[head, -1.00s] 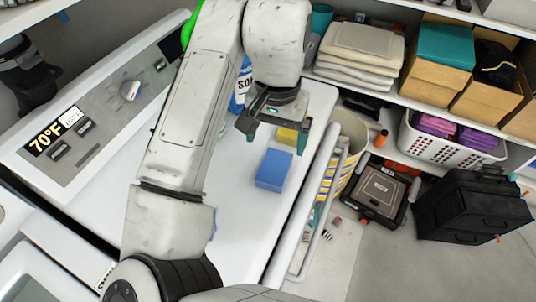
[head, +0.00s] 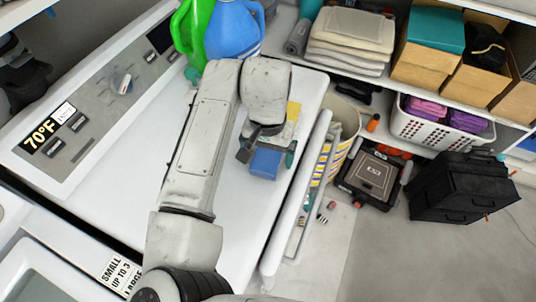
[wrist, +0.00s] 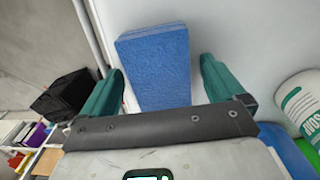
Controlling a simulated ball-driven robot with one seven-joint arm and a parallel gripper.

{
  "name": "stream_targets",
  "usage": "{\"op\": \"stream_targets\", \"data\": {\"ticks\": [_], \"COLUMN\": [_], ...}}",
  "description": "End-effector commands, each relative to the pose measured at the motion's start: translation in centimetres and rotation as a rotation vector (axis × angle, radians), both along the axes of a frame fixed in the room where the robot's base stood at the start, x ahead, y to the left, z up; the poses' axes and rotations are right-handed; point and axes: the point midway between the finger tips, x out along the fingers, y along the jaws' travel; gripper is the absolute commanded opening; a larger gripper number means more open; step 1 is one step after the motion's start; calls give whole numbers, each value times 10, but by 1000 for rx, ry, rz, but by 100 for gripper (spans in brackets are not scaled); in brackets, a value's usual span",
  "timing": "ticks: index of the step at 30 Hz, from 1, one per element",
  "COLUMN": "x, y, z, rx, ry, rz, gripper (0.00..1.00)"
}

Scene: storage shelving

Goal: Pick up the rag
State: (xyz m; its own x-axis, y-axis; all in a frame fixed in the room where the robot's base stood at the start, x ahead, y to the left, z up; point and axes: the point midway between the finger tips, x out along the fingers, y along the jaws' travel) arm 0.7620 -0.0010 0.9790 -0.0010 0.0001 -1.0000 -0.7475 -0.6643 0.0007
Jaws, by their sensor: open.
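A blue, rough-textured block (head: 265,163), the closest match I see for the rag, lies on the white machine top (head: 225,235). It looks thick and sponge-like rather than like loose cloth. My gripper (head: 267,156) is over it in the head view, hiding part of it. In the wrist view the blue block (wrist: 157,70) shows between the two green fingers of my open gripper (wrist: 160,72). There is a gap on each side, narrower on the left, and no grip on it. A small yellow thing (head: 293,111) lies just behind my gripper.
A blue jug (head: 235,30) and a green jug (head: 190,35) stand at the back of the machine top. A bin (head: 349,125) stands beyond its right edge. Shelves hold folded towels (head: 350,38) and a white basket (head: 440,132). The machine top's front is clear.

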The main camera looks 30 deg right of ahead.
Motion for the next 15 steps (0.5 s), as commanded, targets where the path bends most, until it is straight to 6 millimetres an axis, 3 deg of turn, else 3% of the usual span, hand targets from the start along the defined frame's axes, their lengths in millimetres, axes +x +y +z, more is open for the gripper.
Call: {"op": "stream_targets", "data": {"ticks": [4,15], "x": [0,0], "y": [0,0], "z": [0,1], "rx": [0,0], "ry": [0,-1], "rz": [0,0], "gripper": [94,58]}}
